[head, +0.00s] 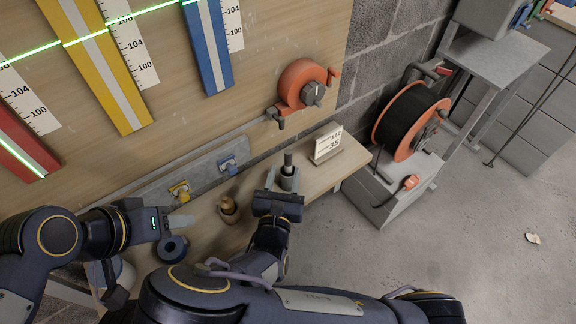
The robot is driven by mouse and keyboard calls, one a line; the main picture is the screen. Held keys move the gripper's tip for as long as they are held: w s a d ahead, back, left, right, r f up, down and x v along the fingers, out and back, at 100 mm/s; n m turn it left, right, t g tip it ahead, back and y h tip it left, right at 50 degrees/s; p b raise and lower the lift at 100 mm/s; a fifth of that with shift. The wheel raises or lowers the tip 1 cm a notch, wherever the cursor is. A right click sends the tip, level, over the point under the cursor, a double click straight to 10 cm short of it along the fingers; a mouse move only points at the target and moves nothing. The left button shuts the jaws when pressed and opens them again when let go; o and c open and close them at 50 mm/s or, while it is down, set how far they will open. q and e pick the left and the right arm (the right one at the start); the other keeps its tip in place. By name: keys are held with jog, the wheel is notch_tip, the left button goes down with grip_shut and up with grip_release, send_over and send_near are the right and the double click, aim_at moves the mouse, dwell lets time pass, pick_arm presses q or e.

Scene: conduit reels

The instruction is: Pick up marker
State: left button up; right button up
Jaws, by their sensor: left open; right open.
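A dark upright cylinder that looks like the marker (288,160) stands in a small grey cup (288,182) on the wooden bench. Its lower part is hidden inside the cup. My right gripper (284,183) is open, coming from the front, with its fingers on either side of the cup. I cannot tell whether they touch it. My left gripper (184,222) is open and empty over the bench to the left, apart from the marker and close to a dark ring (172,248).
A brass-topped piece in a wooden holder (229,212) stands between the grippers. A number card (327,145) stands right of the cup. Behind are a grey rail with yellow (180,189) and blue (228,163) clips and an orange reel (301,84). A large cable reel (408,119) stands right.

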aim_at(287, 158)
jog(key=w, duration=0.4)
jog(key=w+d, duration=0.1)
jog(key=w, duration=0.1)
jog(key=shift+r+b, duration=0.2)
jog(key=shift+b, duration=0.1)
grip_shut()
jog(key=shift+r, duration=0.15)
